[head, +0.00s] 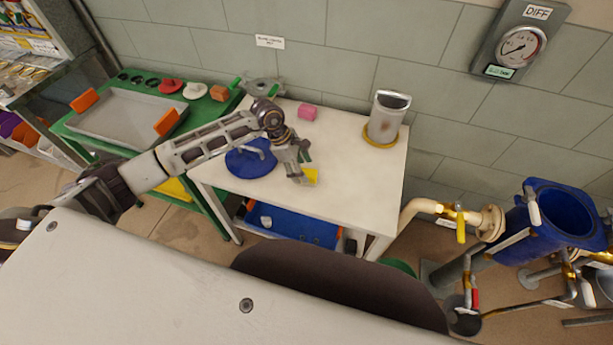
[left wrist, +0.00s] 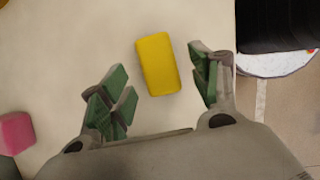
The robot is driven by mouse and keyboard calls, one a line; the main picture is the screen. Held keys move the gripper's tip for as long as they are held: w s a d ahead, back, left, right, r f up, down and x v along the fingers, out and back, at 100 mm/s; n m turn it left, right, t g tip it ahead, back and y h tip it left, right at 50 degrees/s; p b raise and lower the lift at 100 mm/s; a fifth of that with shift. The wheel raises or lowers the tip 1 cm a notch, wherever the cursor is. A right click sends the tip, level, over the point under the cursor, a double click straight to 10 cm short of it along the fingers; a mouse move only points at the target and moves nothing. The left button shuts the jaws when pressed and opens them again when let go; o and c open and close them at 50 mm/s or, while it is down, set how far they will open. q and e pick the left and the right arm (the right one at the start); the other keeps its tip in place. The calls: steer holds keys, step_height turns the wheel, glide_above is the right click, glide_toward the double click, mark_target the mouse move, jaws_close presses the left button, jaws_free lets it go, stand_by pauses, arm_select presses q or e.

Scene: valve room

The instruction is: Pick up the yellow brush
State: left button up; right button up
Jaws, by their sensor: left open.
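The yellow brush (head: 311,175) lies on the white table (head: 350,190), partly hidden by my left gripper (head: 301,174) in the head view. In the left wrist view the brush (left wrist: 158,63) shows as a plain yellow block with rounded corners; no bristles can be seen. My left gripper (left wrist: 160,82) is open, with one green-padded finger on each side of the brush. The brush appears between the fingers and slightly beyond them, with gaps on both sides. I cannot tell the height of the fingers above the table. My right gripper is not in view.
A blue round object (head: 247,163) lies left of the gripper. A pink block (head: 308,113) and a metal jug (head: 386,118) on a yellow ring (head: 380,141) stand farther back. A green bench with a grey tray (head: 125,112) is at left. The table's right part is clear.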

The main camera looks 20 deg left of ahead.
mark_target(307, 172)
arm_select(q)
steer(key=shift+x, duration=2)
steer(key=shift+d+r, duration=0.1)
steer(key=shift+d, duration=0.05)
steer(key=c, duration=1.1)
steer(key=shift+r, duration=0.15)
step_height(307, 172, up, 10)
steer(key=shift+f, duration=0.15)
